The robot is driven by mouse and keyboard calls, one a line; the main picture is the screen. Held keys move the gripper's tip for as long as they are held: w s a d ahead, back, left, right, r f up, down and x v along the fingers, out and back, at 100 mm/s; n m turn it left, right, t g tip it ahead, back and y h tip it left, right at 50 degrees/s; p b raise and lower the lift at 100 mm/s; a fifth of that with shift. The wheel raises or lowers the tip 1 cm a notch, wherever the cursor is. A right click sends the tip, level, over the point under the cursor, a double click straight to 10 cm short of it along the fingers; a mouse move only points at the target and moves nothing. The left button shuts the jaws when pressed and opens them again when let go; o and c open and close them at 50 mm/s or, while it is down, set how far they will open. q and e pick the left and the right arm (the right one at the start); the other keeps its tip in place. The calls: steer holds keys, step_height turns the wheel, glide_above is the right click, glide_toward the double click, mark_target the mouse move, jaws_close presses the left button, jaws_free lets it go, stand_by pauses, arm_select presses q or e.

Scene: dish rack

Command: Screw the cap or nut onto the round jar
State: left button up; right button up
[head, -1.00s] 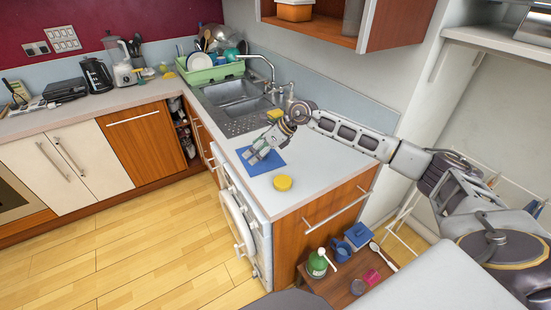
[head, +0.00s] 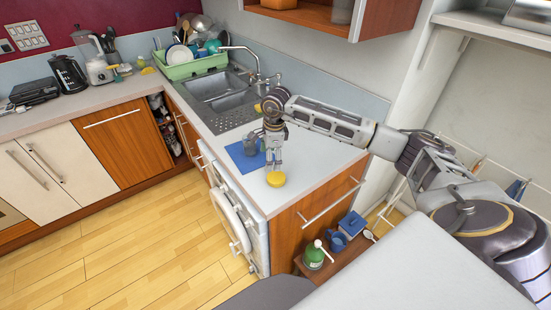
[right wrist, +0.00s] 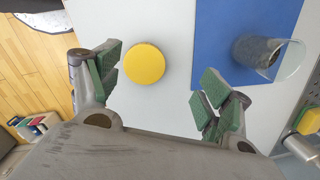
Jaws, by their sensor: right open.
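The yellow round cap (head: 276,179) lies on the white counter near its front edge. In the right wrist view the cap (right wrist: 144,64) shows between the finger lines, closer to the left finger. The clear round jar (head: 251,147), with dark contents, is on the blue mat (head: 236,152). It also shows in the right wrist view (right wrist: 284,58), right of my fingers. My right gripper (right wrist: 160,75) is open and empty, with green pads. In the head view my right gripper (head: 273,164) points down just behind the cap; contact is not visible. My left gripper is not in view.
The sink (head: 222,95) and green dish rack (head: 190,66) are further back. A yellow item (right wrist: 309,122) shows at the right edge of the wrist view. A low shelf with a green bottle (head: 314,256) and blue items stands in front of the counter. Counter around the cap is clear.

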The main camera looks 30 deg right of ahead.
mark_target(276, 177)
steer(key=shift+s+d+n+g+h, duration=0.3)
steer(key=shift+s+d+n+g, duration=0.3)
steer(key=shift+s, duration=0.35)
steer(key=shift+f, duration=0.1)
steer(key=shift+f, duration=0.1)
steer(key=shift+f+b, duration=1.9)
steer(key=shift+f, duration=2.5)
steer(key=shift+c, duration=0.4)
